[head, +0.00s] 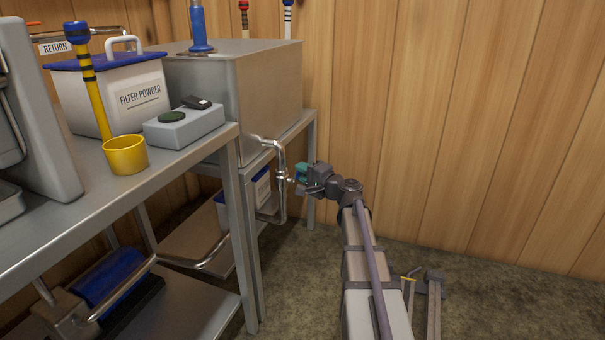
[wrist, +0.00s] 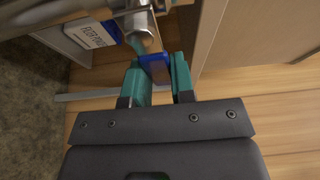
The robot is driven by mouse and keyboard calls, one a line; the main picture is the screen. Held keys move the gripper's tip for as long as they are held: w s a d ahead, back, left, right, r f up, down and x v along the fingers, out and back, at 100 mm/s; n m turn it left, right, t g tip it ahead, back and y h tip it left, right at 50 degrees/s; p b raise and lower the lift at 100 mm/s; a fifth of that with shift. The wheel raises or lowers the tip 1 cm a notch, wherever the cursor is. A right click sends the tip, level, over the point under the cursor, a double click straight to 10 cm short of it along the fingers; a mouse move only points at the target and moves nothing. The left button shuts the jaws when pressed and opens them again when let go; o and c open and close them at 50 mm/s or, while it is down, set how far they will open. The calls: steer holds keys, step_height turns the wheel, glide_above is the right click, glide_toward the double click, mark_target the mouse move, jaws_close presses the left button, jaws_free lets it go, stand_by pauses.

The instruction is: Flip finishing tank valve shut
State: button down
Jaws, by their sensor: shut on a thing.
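The finishing tank (head: 262,85) is a grey metal box on a stand, with a bent metal drain pipe (head: 281,158) coming from its lower front. In the wrist view, the blue valve handle (wrist: 153,62) sits between the teal fingers of my gripper (wrist: 160,72), beside the shiny pipe (wrist: 143,32). My gripper is shut on the handle. In the head view my gripper (head: 301,173) is at the right side of the pipe, and the handle is hidden or too small to make out. I cannot tell how far the valve is turned.
A metal bench (head: 190,165) at left holds a filter powder bin (head: 110,95), a yellow cup (head: 125,155) and a grey scale-like box (head: 184,125). A white bin (head: 262,188) stands beneath the tank. The wooden wall is behind; the floor at right is mostly clear.

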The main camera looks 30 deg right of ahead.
steer(key=c, duration=1)
jaws_free()
steer(key=shift+o, duration=0.2)
steer(key=v, duration=1.1)
steer(key=shift+w, duration=0.1)
